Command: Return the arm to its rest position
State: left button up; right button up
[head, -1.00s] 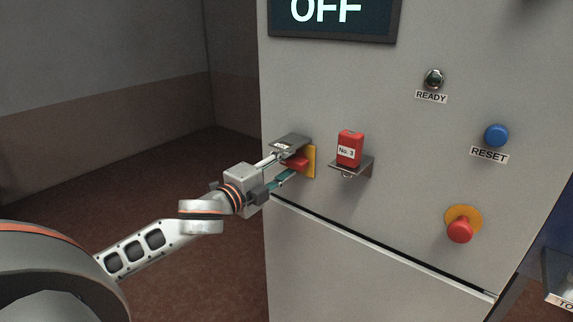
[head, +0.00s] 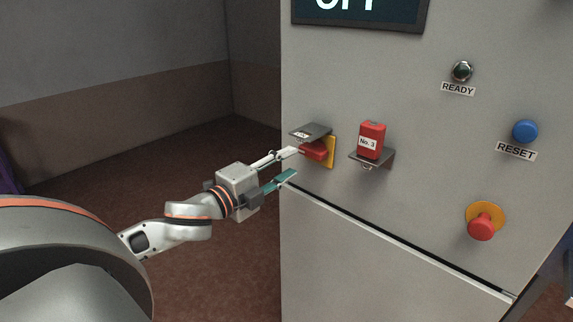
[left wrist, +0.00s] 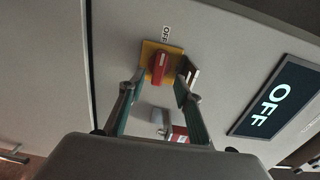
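My left gripper (head: 292,164) is open and empty, just left of the cabinet front in the head view. Its two fingers also show in the left wrist view (left wrist: 162,100), spread apart with the red switch handle (left wrist: 159,67) beyond them. In the head view this handle (head: 313,151) sits on a yellow plate (head: 330,152) under a small grey bracket (head: 311,130). The fingers appear clear of the handle. My left arm (head: 185,220) reaches in from the left. My right gripper is not in view.
The grey cabinet (head: 400,205) fills the right side. A red No. 3 padlock (head: 371,140) stands at a small shelf (head: 372,159). A blue reset button (head: 525,131), a ready lamp (head: 461,71) and a red mushroom button (head: 481,227) are farther right. Floor (head: 225,285) left of the cabinet is clear.

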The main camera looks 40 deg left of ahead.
pick_arm(q)
jog(key=s+d+f+n+g, duration=0.15)
jog(key=f+n, duration=0.25)
jog(key=f, duration=0.9)
jog(key=s+d+f+n+g, duration=0.1)
jog(key=s+f+n+g, duration=0.25)
jog(key=f, duration=1.05)
jog(key=s+d+f+n+g, duration=0.1)
jog(key=s+d+f+n, duration=0.2)
jog(key=s+d+f, duration=0.3)
jog(key=s+d+f+n+g, duration=0.1)
jog(key=s+d+f+n, duration=0.3)
jog(key=f, duration=0.9)
jog(key=s+d, duration=0.3)
jog(key=shift+s+d+f+g+h, duration=0.25)
jog(key=shift+d+f+g+h, duration=0.05)
jog(key=shift+d+h, duration=0.1)
jog(key=shift+r, duration=0.1)
